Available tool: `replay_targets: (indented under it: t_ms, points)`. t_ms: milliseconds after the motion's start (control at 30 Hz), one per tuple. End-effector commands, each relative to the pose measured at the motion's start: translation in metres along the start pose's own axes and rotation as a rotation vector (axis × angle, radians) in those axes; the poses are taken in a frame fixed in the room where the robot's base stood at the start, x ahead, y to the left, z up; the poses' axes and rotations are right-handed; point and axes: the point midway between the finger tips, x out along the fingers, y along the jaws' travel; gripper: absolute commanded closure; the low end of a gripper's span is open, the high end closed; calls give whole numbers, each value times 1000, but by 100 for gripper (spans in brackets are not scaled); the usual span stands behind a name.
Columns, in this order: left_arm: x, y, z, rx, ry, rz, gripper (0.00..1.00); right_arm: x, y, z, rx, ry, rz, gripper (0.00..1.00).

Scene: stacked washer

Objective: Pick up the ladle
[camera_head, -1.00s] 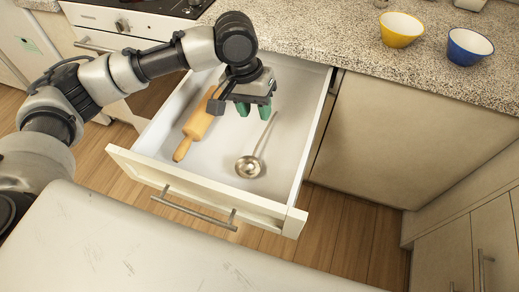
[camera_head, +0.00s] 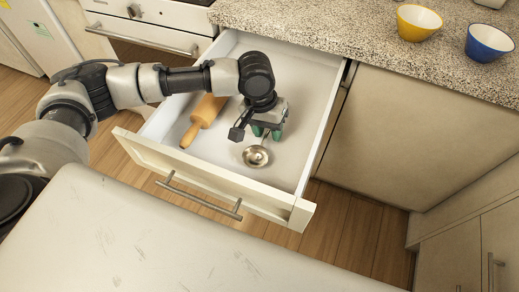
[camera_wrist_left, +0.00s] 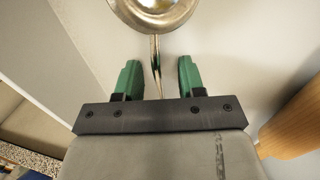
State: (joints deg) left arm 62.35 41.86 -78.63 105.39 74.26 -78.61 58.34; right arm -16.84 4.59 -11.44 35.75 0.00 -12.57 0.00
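The metal ladle (camera_head: 257,156) lies in the open drawer (camera_head: 230,178), its round bowl toward the drawer front. My left gripper (camera_head: 267,131) is down inside the drawer over the ladle's handle, which it mostly hides in the head view. In the left wrist view the two green fingers (camera_wrist_left: 156,78) are apart, with the thin handle between them and no contact visible. The ladle's bowl (camera_wrist_left: 155,10) shows just past the fingertips. My right gripper is not in view.
A wooden rolling pin (camera_head: 205,117) lies in the drawer left of the gripper. The drawer walls stand close around. A yellow bowl (camera_head: 418,24) and a blue bowl (camera_head: 488,44) sit on the speckled counter (camera_head: 320,30).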

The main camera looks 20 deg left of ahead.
Motion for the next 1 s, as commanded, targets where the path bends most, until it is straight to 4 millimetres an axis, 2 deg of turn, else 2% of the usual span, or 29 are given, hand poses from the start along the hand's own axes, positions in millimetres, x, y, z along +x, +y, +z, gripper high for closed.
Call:
replay_targets:
  t_ms: [167, 267, 433, 800, 1000]
  points:
    - [0, 0, 0, 0, 0, 0, 61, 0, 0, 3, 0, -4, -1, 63]
    - [0, 0, 0, 0, 0, 0, 73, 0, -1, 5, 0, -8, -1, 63]
    - [0, 0, 0, 1, 0, 0, 99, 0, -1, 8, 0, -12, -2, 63]
    - [-2, 1, 0, 1, 1, 1, 100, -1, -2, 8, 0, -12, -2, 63]
    - [-17, 4, -1, 1, 2, 3, 100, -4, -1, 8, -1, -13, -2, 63]
